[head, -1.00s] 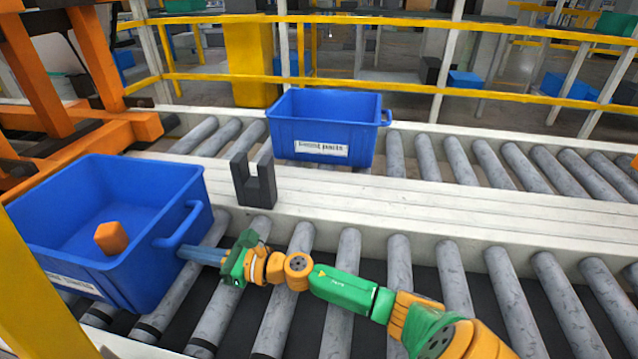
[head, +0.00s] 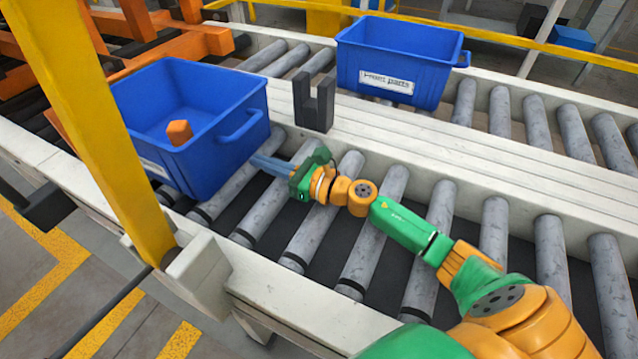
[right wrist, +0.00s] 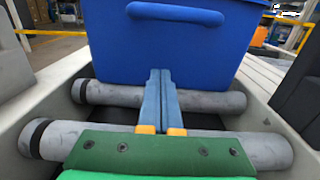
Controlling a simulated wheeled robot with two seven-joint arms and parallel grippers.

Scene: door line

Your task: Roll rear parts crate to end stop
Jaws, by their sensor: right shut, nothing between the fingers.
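A blue crate (head: 215,165) with an orange block (head: 179,132) inside stands on the near roller line; its label is too hidden to read. My right gripper (head: 268,164) is shut and empty, low at the crate's right end, under its handle. In the right wrist view the shut fingers (right wrist: 161,78) point at the blue wall (right wrist: 205,62); I cannot tell whether they touch it. A second blue crate (head: 395,58), with a label ending in "parts", stands on the far roller line. I cannot make out a definite end stop. My left gripper is out of view.
A dark U-shaped bracket (head: 315,104) stands on the white divider (head: 420,137) between the lines. A yellow post (head: 100,130) rises at the near left, in front of the crate. Orange framework (head: 150,35) is at the back left. Rollers right of the near crate are bare.

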